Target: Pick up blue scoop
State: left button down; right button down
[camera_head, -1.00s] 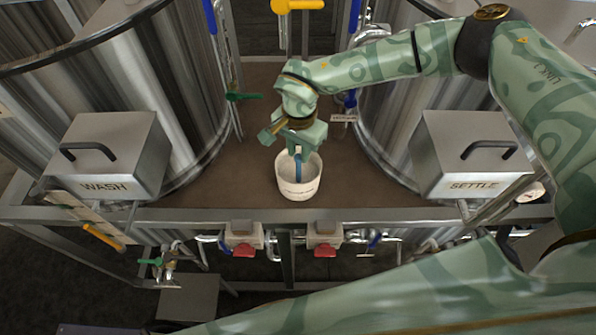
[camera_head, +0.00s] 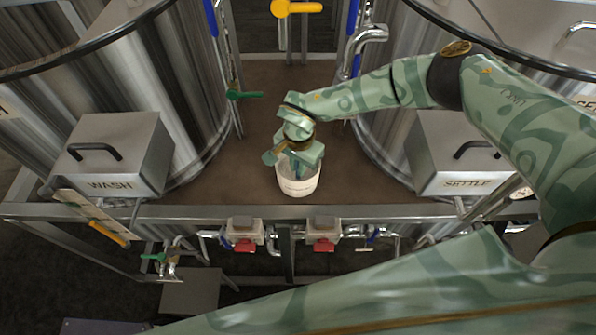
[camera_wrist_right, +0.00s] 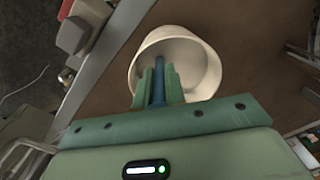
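The blue scoop stands in a white tub (camera_head: 298,187) on the brown deck between the two tanks. In the right wrist view its blue handle (camera_wrist_right: 158,82) runs between the two green fingers, and its lower end is inside the tub (camera_wrist_right: 205,65). My right gripper (camera_head: 298,172) is down at the tub's mouth and hides the scoop in the head view. In the wrist view the fingers (camera_wrist_right: 158,88) lie close against both sides of the handle, closed on it. My left gripper is not in view.
Steel tanks rise on the left (camera_head: 175,90) and right (camera_head: 385,120). A WASH box (camera_head: 115,155) and a SETTLE box (camera_head: 450,155) flank the deck. A green valve handle (camera_head: 245,95) is behind the tub. A steel rail (camera_head: 200,212) runs along the front.

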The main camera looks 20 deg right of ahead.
jog(key=shift+r, duration=0.1)
notch_tip(320, 180, up, 10)
jog(key=shift+f+b, duration=0.1)
jog(key=shift+b, duration=0.8)
jog(key=shift+s, duration=0.1)
